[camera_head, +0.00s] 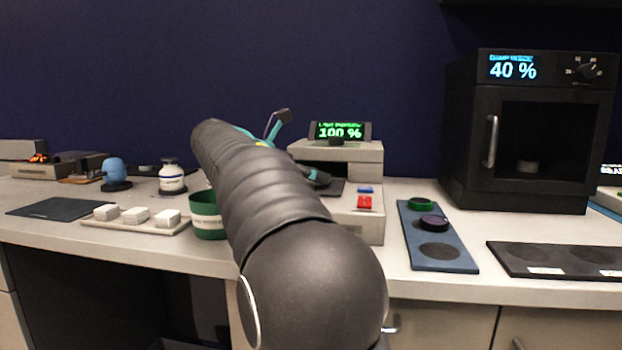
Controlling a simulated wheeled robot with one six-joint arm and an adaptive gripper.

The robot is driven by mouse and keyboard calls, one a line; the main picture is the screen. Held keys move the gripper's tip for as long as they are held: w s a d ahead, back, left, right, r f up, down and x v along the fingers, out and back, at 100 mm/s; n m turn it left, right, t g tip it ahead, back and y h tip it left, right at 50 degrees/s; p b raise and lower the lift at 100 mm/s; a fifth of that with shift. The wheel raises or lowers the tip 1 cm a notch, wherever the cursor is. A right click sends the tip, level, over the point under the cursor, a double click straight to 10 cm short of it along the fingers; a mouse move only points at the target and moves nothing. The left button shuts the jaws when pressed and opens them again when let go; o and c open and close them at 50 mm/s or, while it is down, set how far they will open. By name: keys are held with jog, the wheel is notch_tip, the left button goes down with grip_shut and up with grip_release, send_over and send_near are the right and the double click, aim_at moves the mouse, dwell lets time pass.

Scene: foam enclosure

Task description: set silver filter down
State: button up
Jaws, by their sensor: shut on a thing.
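My gripper (276,128) is only partly seen past the end of my dark arm, in front of the grey device at the middle back of the counter. Teal and black parts of it show above the arm. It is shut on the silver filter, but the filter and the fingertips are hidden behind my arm. A blue tray (454,258) lies to the right, with a green ring (420,204) at its back and a dark purple ring (434,223) in its middle. The dark round spot (439,251) at its front is bare.
The grey device (366,222) has a red button and a "100 %" display (339,131). A black oven (528,130) stands at right, a black plate (556,261) before it. A green cup (206,215) and a tray of white blocks (96,221) are left.

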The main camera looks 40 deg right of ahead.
jog(key=shift+f, duration=0.25)
jog(key=o, duration=1.2)
jog(key=shift+c, duration=0.2)
jog(key=shift+a+r, duration=0.15)
jog(key=shift+r, duration=0.05)
jog(key=s+v, duration=0.1)
jog(key=v, duration=1)
jog(key=shift+w+a+r+p, duration=0.25)
jog(key=shift+w+p, duration=0.15)
jog(key=shift+w, duration=0.1)
jog(key=shift+f, duration=0.1)
